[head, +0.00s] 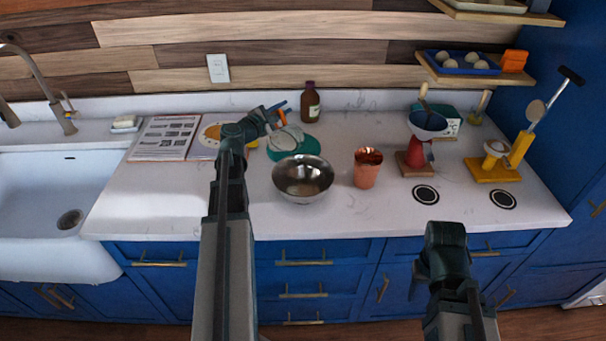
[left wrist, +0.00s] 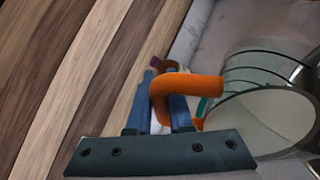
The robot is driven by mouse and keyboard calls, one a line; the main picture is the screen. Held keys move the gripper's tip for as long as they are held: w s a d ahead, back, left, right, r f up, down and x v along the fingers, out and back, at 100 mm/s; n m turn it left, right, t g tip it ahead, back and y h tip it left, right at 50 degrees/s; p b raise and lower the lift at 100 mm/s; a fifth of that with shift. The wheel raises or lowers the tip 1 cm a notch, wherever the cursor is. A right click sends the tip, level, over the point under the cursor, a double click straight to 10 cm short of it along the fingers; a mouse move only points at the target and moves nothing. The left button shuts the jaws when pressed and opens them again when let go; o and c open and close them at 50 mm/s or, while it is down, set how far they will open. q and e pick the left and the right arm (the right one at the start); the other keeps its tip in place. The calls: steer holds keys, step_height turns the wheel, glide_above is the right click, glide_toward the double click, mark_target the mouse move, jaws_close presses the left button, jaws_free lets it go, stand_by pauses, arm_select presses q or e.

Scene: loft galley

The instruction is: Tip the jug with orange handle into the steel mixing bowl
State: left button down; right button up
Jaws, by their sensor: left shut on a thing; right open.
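The jug (head: 286,139) is a clear or greyish vessel with dark rings and an orange handle (left wrist: 187,84). My left gripper (head: 278,112) is shut on that handle and holds the jug tilted, above and behind the steel mixing bowl (head: 302,181). In the left wrist view the jug (left wrist: 272,118) shows its wide round mouth at the right; I cannot tell what is in it. The bowl stands upright on the counter, and no contents show in it. My right gripper (head: 424,278) is low in front of the counter, open, its fingers hard to make out.
A teal round mat (head: 306,146) lies behind the bowl. A copper cup (head: 366,169) stands just right of it. A brown bottle (head: 310,102) stands behind; an open book (head: 166,137) lies left. The front counter strip is clear.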

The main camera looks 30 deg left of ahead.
mark_target(297, 126)
arm_select(q)
steer(key=shift+s+d+r+m+t+b, duration=0.1)
steer(key=shift+s+d+m+t+b, duration=0.15)
steer(key=shift+d+m+b, duration=0.2)
steer(key=shift+s+d+r+m+t+b, duration=0.15)
steer(key=shift+d+m+t+b, duration=0.15)
steer(key=shift+m, duration=0.25)
steer(key=shift+s+d+r+m+t, duration=0.25)
steer(key=shift+s+d+r+m, duration=0.1)
steer(key=shift+d+r+m, duration=0.4)
stand_by(1.1)
steer(key=shift+s+d+f+m+t+b, duration=0.1)
steer(key=shift+s+d+m+t+b, duration=0.1)
steer(key=shift+s+d+m+b, duration=0.4)
steer(key=shift+s+d+f+m+t+b, duration=0.1)
steer(key=shift+s+d+m+t, duration=0.15)
steer(key=shift+d, duration=0.6)
steer(key=shift+s+d+r+m+t, duration=0.3)
steer(key=shift+d+r+m, duration=0.15)
steer(key=shift+d+m, duration=0.25)
stand_by(0.6)
